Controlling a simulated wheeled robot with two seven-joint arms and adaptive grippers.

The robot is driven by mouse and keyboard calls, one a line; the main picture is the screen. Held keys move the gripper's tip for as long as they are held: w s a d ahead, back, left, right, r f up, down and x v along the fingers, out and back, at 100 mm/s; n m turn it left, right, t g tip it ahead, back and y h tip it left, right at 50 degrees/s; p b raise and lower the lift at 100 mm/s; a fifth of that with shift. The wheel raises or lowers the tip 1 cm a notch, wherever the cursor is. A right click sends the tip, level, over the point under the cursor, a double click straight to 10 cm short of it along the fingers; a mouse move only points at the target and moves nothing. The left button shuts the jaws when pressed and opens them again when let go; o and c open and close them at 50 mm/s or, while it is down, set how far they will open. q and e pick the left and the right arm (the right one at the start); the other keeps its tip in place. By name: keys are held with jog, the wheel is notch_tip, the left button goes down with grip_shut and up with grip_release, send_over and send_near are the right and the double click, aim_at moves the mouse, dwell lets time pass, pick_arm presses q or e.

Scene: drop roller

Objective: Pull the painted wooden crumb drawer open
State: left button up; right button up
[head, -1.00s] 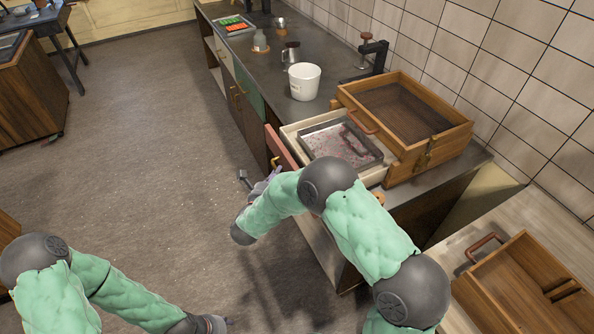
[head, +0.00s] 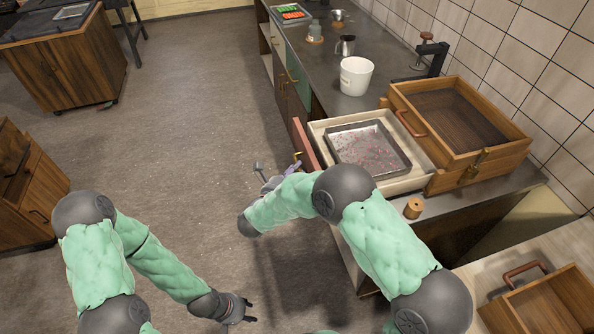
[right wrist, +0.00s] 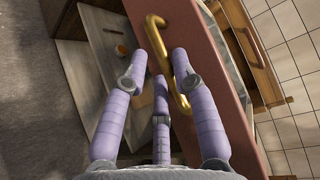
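The crumb drawer stands out of the wooden box unit on the counter; its salmon-painted front (head: 305,142) faces left and its pale body (head: 316,130) holds a metal tray (head: 345,133) with reddish crumbs. In the right wrist view the front (right wrist: 205,60) fills the middle, with its brass handle (right wrist: 157,38) close to the fingers. My right gripper (head: 276,172) is at this handle, its purple fingers (right wrist: 158,72) spread; the handle bar runs beside the right finger. Whether they touch, I cannot tell. My left gripper (head: 249,309) is open and empty over the floor.
A wooden box (head: 460,110) sits behind the drawer. A small wooden roller (head: 413,208) is on the counter before it. A white bucket (head: 356,76), a metal jug (head: 345,46) and a clamp (head: 430,52) stand further back. The floor left of the drawer is clear.

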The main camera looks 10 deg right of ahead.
jog(key=shift+o, duration=0.2)
jog(key=shift+a, duration=0.1)
jog(key=v, duration=1.2)
jog(key=shift+r, duration=0.1)
jog(key=d+f+n+g+y, duration=0.2)
jog(key=d+f+n+y, duration=0.15)
jog(key=f+n, duration=0.5)
jog(key=d+f+n+g+y, duration=0.2)
jog(key=f+n+y, duration=0.35)
jog(key=f, duration=0.65)
jog(key=s+f+n+g+y, duration=0.2)
jog(key=s+f+n+g, duration=0.2)
jog(key=s, duration=0.7)
jog(key=s+f+n+g+y, duration=0.3)
jog(key=s+n, duration=0.4)
jog(key=s, duration=0.4)
jog(key=shift+f+g+y, duration=0.3)
jog(key=shift+f+g, duration=0.3)
jog(key=shift+f, duration=0.25)
